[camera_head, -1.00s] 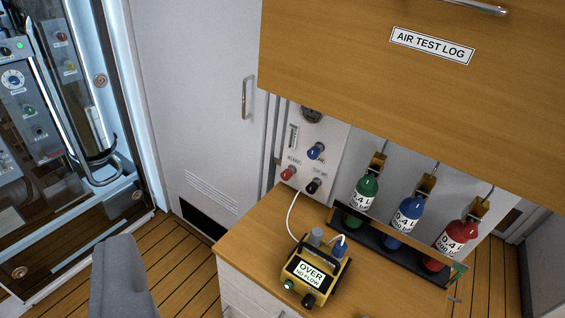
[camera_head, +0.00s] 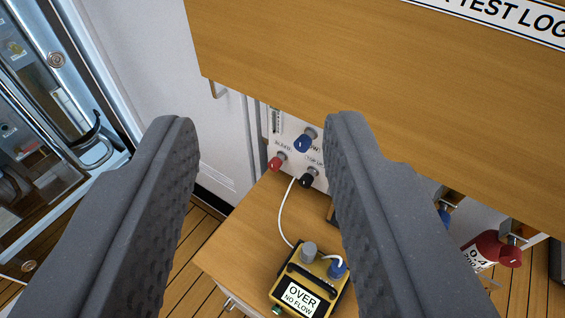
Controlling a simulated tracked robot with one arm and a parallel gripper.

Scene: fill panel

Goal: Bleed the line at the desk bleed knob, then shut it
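The red bleed knob (camera_head: 277,162) sits low on the white panel (camera_head: 291,129) above the desk, under a label that reads as BLEED. A blue knob (camera_head: 305,140) is above it to the right, and a black knob (camera_head: 308,178) is beside it, by a label that begins TOP UP. My gripper (camera_head: 260,130) is open and empty, its two grey fingers wide apart on either side of the knobs in the picture. It appears to be short of the panel and touches none of the knobs.
A yellow meter (camera_head: 302,285) reading OVER NO FLOW stands on the wooden desk (camera_head: 240,232), with a white hose (camera_head: 283,218) running up to the panel. A wooden cabinet (camera_head: 370,80) overhangs the panel.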

